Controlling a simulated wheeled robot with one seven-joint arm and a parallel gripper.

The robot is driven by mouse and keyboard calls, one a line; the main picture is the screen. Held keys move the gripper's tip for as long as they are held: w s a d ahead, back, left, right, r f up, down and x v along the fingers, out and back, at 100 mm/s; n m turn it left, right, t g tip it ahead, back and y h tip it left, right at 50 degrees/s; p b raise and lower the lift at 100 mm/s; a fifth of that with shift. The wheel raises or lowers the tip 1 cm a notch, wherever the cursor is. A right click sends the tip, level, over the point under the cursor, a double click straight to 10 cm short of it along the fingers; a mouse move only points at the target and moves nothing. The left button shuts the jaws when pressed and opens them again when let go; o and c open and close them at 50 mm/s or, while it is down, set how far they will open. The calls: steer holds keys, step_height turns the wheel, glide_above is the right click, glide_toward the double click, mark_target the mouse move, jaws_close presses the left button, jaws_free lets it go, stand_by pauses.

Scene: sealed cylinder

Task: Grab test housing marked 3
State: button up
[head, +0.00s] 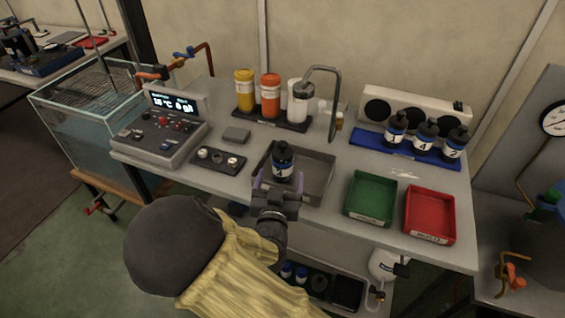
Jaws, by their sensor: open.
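A black bottle-shaped housing (283,153) with a white and blue label stands upright in the grey tray (323,165) at the bench's middle. Its mark is too small to read surely. My gripper (279,183) is open at the front edge of this tray, its purple fingers on either side of the housing's lower part as seen from here. I cannot tell whether they touch it. Three similar black housings stand on the blue rack (375,148) at the back right; their marks look like 1 (396,130), 4 (424,134) and 2 (453,144).
A green tray (371,198) and a red tray (430,214) sit right of the grey tray. Behind it are a curved metal spout (337,95) and yellow, orange and white bottles (270,95). A control box (162,135) and glass tank (75,110) stand left.

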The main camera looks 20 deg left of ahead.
mark_target(283, 163)
steer(key=w, duration=0.4)
steer(key=w+a, duration=0.1)
steer(key=w, duration=0.1)
steer(key=shift+p, duration=0.3)
steer(key=w, duration=0.2)
steer(key=w+a, duration=0.1)
steer(key=w, duration=0.2)
steer(key=shift+a+r+p, duration=0.2)
steer(key=shift+p, duration=0.2)
steer(key=c, duration=1.4)
steer(key=shift+r, duration=0.15)
